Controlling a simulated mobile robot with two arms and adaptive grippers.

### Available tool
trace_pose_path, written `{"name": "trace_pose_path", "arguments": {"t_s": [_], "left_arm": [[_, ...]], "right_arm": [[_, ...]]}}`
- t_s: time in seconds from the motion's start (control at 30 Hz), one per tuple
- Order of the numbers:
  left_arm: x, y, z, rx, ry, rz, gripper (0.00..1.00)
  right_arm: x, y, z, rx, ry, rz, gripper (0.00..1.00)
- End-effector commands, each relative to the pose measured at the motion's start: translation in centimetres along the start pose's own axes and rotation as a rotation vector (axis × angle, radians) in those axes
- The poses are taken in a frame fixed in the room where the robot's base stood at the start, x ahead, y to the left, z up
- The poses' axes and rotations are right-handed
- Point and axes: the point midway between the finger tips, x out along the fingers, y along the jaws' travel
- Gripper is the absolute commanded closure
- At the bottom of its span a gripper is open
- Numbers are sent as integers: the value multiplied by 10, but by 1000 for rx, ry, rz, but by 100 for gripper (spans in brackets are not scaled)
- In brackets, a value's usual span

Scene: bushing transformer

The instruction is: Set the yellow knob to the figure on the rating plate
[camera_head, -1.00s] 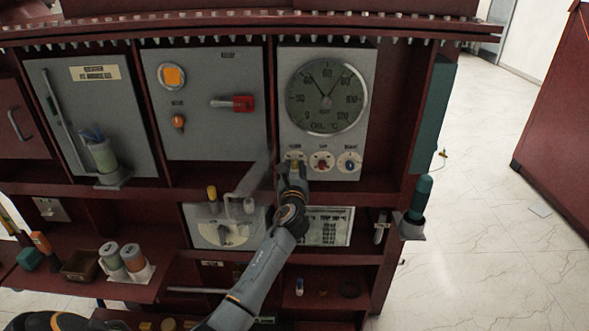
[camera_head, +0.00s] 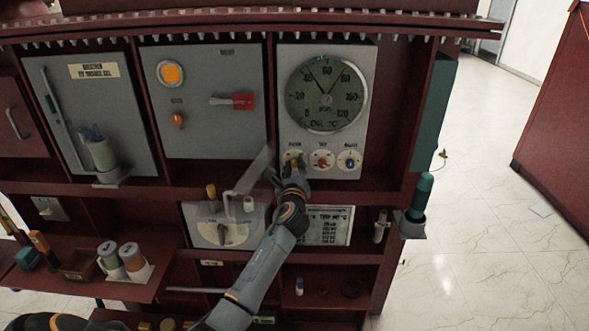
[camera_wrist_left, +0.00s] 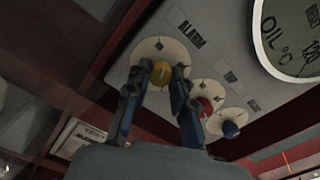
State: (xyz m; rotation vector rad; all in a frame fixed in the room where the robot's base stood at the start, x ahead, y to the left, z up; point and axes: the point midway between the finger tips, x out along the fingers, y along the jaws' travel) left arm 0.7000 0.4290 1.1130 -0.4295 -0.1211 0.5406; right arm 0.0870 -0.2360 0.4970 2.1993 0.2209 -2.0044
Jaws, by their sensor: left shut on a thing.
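The yellow knob (camera_wrist_left: 160,73) sits on a round pale dial under the word ALARM, on the grey gauge panel (camera_head: 286,100). My left gripper (camera_wrist_left: 155,90) is shut on the knob, one finger on each side of it. In the head view my left gripper (camera_head: 294,164) covers most of the knob and its dial. The round oil gauge (camera_head: 326,95) above has dark needles; its small figures are blurred. The rating plate (camera_head: 330,226) is below, partly hidden by my left arm, and its text is unreadable. My right gripper is not in view.
A red knob (camera_head: 322,158) and a blue knob (camera_head: 349,159) sit close right of the yellow one. A lower grey box with a dial (camera_head: 228,233) and a teal-handled tool in a holder (camera_head: 420,195) stand nearby. The floor at right is mostly clear.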

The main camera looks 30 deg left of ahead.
Motion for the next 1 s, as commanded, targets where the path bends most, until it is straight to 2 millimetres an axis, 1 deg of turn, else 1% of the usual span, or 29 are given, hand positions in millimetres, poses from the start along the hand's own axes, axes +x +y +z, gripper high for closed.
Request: {"name": "trace_pose_path", "arguments": {"t_s": [0.2, 0.43, 0.7, 1.0], "left_arm": [[0, 0, -1, -163, -1, 0, 100], [0, 0, 0, -282, 0, 1, 100], [0, 0, 0, -341, -1, 2, 100], [0, 0, 1, -346, -1, 1, 100]], "right_arm": [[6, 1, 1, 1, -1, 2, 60], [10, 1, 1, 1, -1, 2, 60], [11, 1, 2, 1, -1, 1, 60], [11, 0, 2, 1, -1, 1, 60]]}}
